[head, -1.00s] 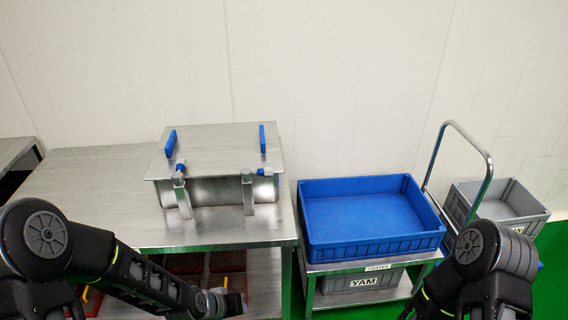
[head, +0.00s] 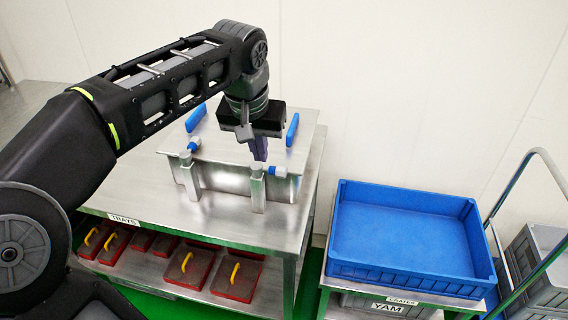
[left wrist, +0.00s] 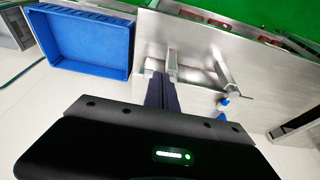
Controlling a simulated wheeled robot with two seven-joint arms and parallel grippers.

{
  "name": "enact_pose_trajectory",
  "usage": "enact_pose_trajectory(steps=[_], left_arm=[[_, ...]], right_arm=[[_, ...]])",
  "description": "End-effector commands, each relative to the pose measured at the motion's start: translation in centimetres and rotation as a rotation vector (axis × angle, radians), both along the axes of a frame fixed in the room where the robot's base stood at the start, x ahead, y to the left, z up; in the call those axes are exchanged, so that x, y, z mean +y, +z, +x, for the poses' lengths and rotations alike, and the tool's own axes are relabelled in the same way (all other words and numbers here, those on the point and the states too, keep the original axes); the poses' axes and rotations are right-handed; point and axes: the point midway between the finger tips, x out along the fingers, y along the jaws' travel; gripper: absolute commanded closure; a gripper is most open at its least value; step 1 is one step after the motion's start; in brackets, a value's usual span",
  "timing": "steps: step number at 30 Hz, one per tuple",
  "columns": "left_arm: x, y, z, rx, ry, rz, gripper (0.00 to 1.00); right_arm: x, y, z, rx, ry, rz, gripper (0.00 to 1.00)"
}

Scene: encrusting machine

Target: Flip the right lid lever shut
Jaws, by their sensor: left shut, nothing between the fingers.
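The metal box-shaped machine with a flat lid (head: 225,143) stands on the steel table. The right lid lever (head: 257,190) is at the lid's front edge, a metal piece hanging down the front with a blue part (head: 273,171) beside its top. A matching left lever (head: 189,176) is to its left. My left gripper (head: 260,154) points down over the lid's front right, shut and empty, just behind the right lever. In the left wrist view the shut fingers (left wrist: 161,82) are close to the right lever (left wrist: 172,64); contact cannot be told. My right gripper is out of view.
Two blue handles (head: 292,129) stand up on the lid, either side of my left wrist. A blue crate (head: 400,230) stands to the right. Red trays with yellow handles (head: 237,272) lie on the shelf below. The table in front of the machine is clear.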

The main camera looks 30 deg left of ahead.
Motion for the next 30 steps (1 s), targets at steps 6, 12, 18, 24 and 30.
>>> enact_pose_trajectory(steps=[6,12,18,24,30], left_arm=[[-0.1,-0.1,0.0,0.001,0.004,-0.003,1.0],[0.0,-0.4,0.1,0.002,0.004,-0.003,1.0],[0.1,-2.2,0.6,0.004,0.004,-0.003,1.0],[0.5,-5.6,1.5,0.005,0.003,-0.003,1.0],[0.9,-9.5,2.7,0.006,0.002,-0.004,1.0]], right_arm=[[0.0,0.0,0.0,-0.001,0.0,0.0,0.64],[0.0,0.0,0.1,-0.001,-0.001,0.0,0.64],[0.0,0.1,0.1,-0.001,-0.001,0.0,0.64],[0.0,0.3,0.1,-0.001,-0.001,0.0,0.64],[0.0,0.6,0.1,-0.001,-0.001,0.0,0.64]])
